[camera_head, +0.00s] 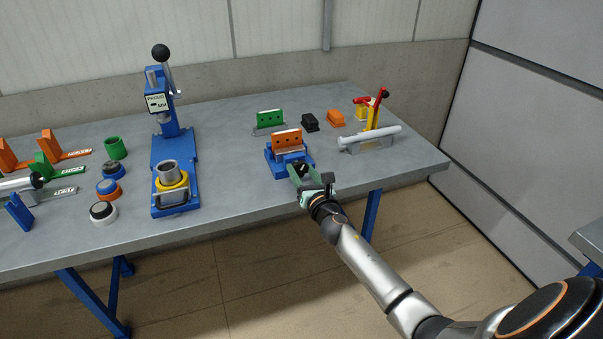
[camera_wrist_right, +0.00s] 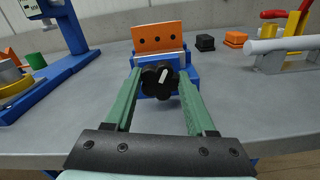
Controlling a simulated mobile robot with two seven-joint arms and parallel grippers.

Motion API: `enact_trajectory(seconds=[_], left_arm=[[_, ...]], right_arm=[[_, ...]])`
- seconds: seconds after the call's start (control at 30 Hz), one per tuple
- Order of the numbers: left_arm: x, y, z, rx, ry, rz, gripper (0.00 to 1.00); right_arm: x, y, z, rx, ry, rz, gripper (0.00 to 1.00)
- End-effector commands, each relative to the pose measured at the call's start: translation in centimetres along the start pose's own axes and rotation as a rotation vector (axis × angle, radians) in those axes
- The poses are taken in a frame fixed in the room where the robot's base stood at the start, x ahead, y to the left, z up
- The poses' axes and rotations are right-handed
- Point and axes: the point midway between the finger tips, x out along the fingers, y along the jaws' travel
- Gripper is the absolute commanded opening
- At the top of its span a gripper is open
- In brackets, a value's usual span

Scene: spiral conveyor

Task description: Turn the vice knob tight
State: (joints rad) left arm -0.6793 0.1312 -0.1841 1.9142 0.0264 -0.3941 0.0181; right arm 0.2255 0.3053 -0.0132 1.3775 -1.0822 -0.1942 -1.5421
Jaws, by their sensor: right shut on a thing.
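The vice (camera_head: 279,168) is blue and stands near the front edge of the grey table, with an orange block (camera_head: 287,140) with holes in its jaws. Its black knob (camera_wrist_right: 160,78) faces me in the right wrist view and has a light grey bar across it. My right gripper (camera_head: 305,177) reaches the front of the vice. In the right wrist view its green fingers (camera_wrist_right: 162,85) lie on either side of the knob, and it is shut on the knob. In the head view the gripper hides part of the knob. My left gripper is not in view.
A blue press (camera_head: 165,135) stands left of the vice. Behind the vice are a green block (camera_head: 270,119), a black block (camera_head: 310,122) and an orange block (camera_head: 337,118). A red and yellow clamp (camera_head: 373,112) stands at right. Bare table lies between press and vice.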

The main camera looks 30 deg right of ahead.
Motion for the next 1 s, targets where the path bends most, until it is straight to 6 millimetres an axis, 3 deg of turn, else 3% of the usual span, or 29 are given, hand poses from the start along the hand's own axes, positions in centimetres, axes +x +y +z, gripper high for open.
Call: enact_trajectory(seconds=[1.0], left_arm=[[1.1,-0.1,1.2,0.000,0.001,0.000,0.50]], right_arm=[[0.0,-0.4,-0.3,0.971,0.001,-0.001,0.00]])
